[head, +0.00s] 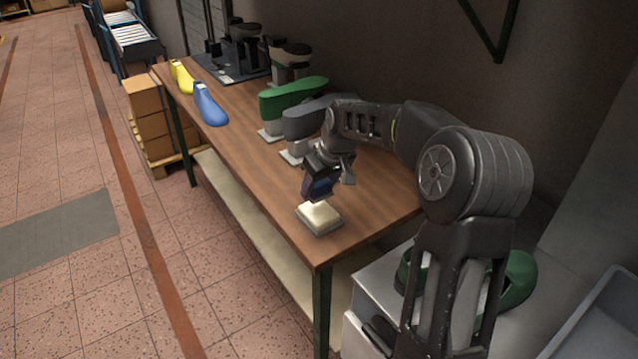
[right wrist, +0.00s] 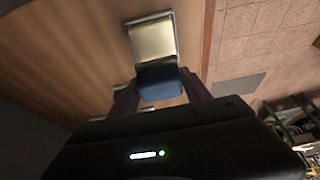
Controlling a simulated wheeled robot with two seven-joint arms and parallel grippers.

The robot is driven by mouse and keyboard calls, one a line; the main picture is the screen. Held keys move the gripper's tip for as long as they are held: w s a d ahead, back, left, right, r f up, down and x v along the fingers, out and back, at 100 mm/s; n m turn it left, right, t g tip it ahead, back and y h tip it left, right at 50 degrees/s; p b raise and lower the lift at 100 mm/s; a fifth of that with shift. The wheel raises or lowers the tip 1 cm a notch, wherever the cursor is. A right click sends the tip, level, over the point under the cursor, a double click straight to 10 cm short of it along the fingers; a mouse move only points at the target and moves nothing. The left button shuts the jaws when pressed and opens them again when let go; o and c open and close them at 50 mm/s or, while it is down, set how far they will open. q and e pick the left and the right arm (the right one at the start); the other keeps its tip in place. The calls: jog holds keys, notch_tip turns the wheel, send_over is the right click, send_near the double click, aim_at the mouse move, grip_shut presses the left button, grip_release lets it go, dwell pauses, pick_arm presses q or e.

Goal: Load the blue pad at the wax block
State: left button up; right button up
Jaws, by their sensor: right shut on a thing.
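The cream wax block (head: 319,215) sits in a shallow tray near the front corner of the wooden table. It also shows in the right wrist view (right wrist: 152,42). My right gripper (head: 322,188) is just above the block's far side, pointing down. It is shut on the blue pad (right wrist: 159,80), which shows between the fingers in the right wrist view. There the pad overlaps the near edge of the block. I cannot tell whether the pad touches the wax. My left gripper is out of view.
Green (head: 292,95) and grey (head: 304,120) shoe lasts on stands are close behind my right arm. Blue (head: 209,104) and yellow (head: 181,77) lasts lie farther along the table (head: 235,134). Bare wood lies between the blue last and the block.

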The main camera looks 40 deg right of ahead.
aim_at(321, 195)
jog(key=shift+f+b, duration=1.05)
jog(key=shift+f, duration=0.9)
jog(key=shift+f+b, duration=0.45)
jog(key=shift+f, duration=0.1)
dwell(0.8)
jog(key=shift+r, duration=0.1)
jog(key=shift+r+p, duration=2.45)
jog(key=shift+r, duration=1)
jog(key=s+a+f, duration=0.2)
jog(key=a+f, duration=0.1)
jog(key=a, duration=0.8)
jog(key=s+a+f, duration=0.2)
jog(key=a+f, duration=0.1)
jog(key=a, duration=0.9)
jog(key=shift+a, duration=0.15)
